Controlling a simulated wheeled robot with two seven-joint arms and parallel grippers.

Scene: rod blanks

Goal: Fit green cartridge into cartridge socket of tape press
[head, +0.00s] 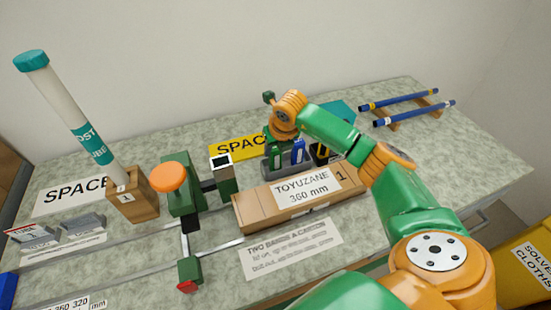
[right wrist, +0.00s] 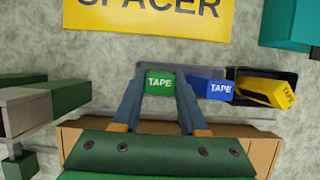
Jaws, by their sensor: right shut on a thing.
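The green cartridge (right wrist: 160,84), marked TAPE, stands in the left end of a grey holder, beside a blue cartridge (right wrist: 212,89) and a tilted yellow one (right wrist: 268,93). My right gripper (right wrist: 158,108) is shut on the green cartridge, one finger on each side. In the head view the green cartridge (head: 275,156) shows below the gripper and is partly hidden. The tape press (head: 183,190) is green with an orange knob and stands to the left. Its cartridge socket (head: 221,161), a white-rimmed dark opening, looks empty. My left gripper is out of view.
A long cardboard carton (head: 255,210) lies in front of the holder, close to my right arm. A wooden block (head: 135,198) holds a tall tube at the left. A yellow SPACER sign (head: 232,147) lies behind. Blue rods (head: 412,107) rest on a rack at the right.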

